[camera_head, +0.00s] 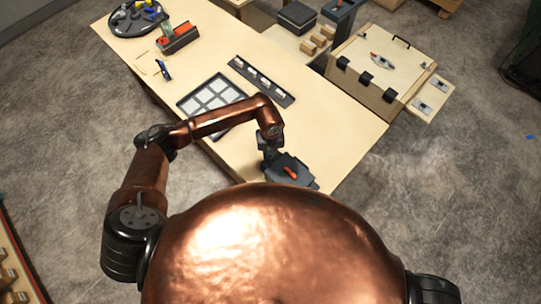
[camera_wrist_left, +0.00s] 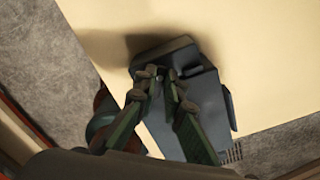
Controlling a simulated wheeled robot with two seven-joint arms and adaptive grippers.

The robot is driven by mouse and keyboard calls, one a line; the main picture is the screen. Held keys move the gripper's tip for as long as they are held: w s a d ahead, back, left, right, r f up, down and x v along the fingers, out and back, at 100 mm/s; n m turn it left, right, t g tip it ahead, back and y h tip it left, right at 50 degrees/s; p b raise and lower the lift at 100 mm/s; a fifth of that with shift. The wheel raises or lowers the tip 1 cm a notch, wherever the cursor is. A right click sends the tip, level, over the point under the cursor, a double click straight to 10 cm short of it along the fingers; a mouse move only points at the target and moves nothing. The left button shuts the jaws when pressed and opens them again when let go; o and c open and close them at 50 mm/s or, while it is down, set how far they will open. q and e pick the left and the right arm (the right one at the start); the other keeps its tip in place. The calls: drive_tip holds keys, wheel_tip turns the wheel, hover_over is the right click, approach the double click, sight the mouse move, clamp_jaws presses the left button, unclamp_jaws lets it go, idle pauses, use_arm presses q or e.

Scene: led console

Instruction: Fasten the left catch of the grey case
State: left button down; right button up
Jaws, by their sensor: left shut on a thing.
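The grey case (camera_head: 301,181) lies on the table near its front edge, with an orange piece (camera_head: 290,172) on top. In the left wrist view the grey case (camera_wrist_left: 196,82) fills the middle, partly covered by my fingers. My left gripper (camera_head: 270,152) is at the case's left part, reaching down from above. In the wrist view my left gripper's (camera_wrist_left: 163,83) fingertips are close together at the case's edge, shut on a small part there, which looks like the left catch. The fingers mostly hide that part. My right gripper is out of view.
A tray of pale squares (camera_head: 209,98) and a dark strip with white pieces (camera_head: 262,82) lie behind the arm. A wooden box (camera_head: 370,65) with black clasps stands at the right. A round dark tray (camera_head: 136,18) is far left. The table right of the case is clear.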

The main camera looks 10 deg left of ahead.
sight(270, 158)
use_arm(q)
drive_tip(key=n, duration=0.3)
drive_tip(key=shift+n, duration=0.4)
drive_tip(key=shift+n+p, duration=0.3)
drive_tip(key=shift+n, duration=1.5)
drive_tip(key=c, duration=2)
unclamp_jaws()
wheel_tip(270, 158, up, 12)
drive_tip(key=shift+r, duration=0.1)
